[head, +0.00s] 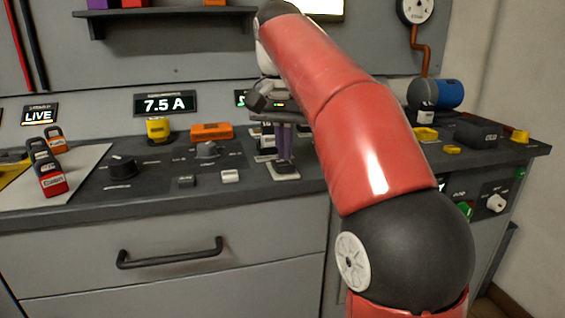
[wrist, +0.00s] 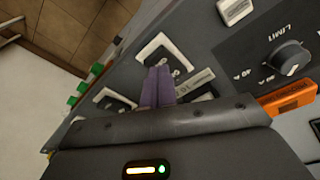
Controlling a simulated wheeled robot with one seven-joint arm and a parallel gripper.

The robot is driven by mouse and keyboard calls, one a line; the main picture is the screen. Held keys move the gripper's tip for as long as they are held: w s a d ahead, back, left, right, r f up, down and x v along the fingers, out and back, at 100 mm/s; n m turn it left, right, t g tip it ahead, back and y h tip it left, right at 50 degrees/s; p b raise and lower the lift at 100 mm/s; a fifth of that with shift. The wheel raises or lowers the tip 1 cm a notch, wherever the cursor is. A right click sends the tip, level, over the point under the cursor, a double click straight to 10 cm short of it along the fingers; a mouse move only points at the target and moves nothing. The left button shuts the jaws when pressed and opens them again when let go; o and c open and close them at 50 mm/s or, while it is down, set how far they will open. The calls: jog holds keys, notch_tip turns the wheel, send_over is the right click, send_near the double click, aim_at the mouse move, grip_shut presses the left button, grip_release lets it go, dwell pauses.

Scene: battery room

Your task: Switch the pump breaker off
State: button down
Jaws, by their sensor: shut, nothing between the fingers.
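My gripper (head: 285,160) points down at the bench panel with its purple fingers together and empty. In the wrist view its fingertips (wrist: 158,70) are over or against a white-framed black switch (wrist: 150,47); I cannot tell whether they touch it. This switch also shows under the fingers in the head view (head: 286,175). A second white-framed switch (wrist: 108,96) lies beside it in the wrist view, partly hidden by my gripper. A small label plate (wrist: 194,84) lies close by. I cannot read which switch is the pump breaker, and the lever positions are partly covered.
A black knob (head: 123,167), a grey knob (head: 207,150), an orange block (head: 211,131) and a yellow item (head: 158,130) stand on the panel to the left. Padlocks (head: 50,180) stand further left. Displays read "7.5 A" (head: 166,103) and "LIVE" (head: 40,115). My arm hides part of the bench.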

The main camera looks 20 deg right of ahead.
aim_at(284, 165)
jog(key=shift+f+b, duration=0.45)
jog(key=shift+f, duration=0.25)
notch_tip(284, 165, up, 3)
jog(key=p, duration=0.3)
jog(key=shift+r+p, duration=0.7)
jog(key=shift+r, duration=1.35)
jog(key=shift+s, duration=0.1)
